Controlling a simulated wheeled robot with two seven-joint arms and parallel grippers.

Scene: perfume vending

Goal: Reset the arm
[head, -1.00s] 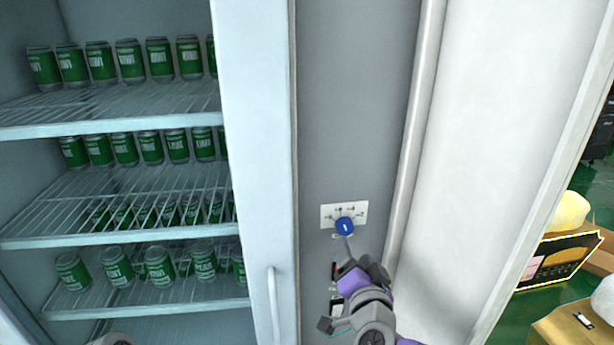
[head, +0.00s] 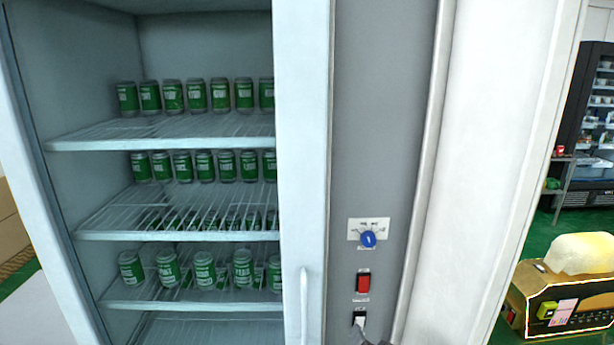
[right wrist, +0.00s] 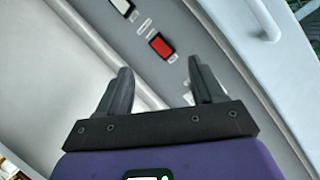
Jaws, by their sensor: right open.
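My right gripper (right wrist: 161,92) shows in the right wrist view with its two dark fingers apart and nothing between them. Beyond it is the grey control panel with the red switch (right wrist: 160,45), which the fingers do not touch. In the head view the blue knob (head: 368,239) sits on a white plate, with the red switch (head: 363,283) below it. A black socket with a white plug (head: 359,318) is lower still. Only a small dark part of my right arm shows at the bottom edge of the head view. My left gripper is not in view.
A vending cabinet with shelves of green cans (head: 196,97) stands on the left behind a door frame with a vertical handle (head: 304,305). A white side panel (head: 480,180) stands right of the controls. A box with a yellowish roll (head: 580,252) is at far right.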

